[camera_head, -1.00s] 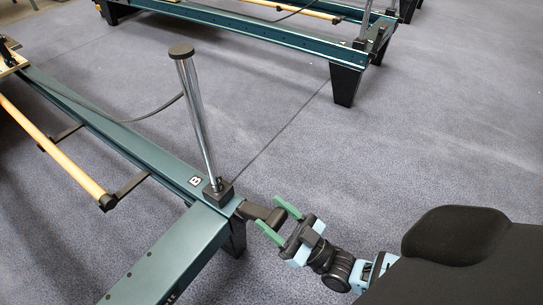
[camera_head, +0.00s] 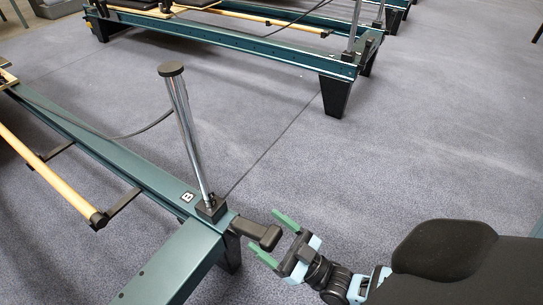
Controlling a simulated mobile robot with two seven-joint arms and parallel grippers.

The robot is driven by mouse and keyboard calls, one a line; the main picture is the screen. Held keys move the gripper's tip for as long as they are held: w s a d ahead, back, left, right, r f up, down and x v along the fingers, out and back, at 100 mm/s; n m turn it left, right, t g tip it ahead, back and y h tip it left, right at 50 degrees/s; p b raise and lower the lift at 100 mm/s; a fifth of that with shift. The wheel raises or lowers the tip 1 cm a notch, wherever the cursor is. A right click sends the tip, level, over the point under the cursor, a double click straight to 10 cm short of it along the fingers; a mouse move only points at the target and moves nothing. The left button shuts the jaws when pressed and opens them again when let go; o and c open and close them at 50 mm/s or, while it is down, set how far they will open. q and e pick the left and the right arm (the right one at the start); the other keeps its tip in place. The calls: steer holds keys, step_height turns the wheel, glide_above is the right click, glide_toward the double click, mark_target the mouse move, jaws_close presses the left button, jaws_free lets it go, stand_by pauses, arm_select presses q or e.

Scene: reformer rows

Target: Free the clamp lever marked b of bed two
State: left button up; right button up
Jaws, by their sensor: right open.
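The frame corner marked B (camera_head: 187,197) on the near dark green bed rail carries a black post socket with a tall chrome post (camera_head: 188,130). A black clamp lever (camera_head: 258,233) sticks out from the rail end beside it, toward the right. My right gripper (camera_head: 266,233) is open, its two green fingers on either side of the lever's outer end in the picture. I see a gap around the lever and cannot tell whether either finger touches it. My left gripper is not in view. No bed number shows.
A wooden bar (camera_head: 50,175) runs along the near bed. Another green bed frame (camera_head: 230,40) with black legs stands across the carpet at the back.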

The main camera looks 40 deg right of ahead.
steer(key=p+v, duration=0.1)
steer(key=v, duration=0.6)
steer(key=shift+s+f, duration=0.2)
steer(key=shift+s, duration=0.15)
steer(key=shift+d, duration=0.15)
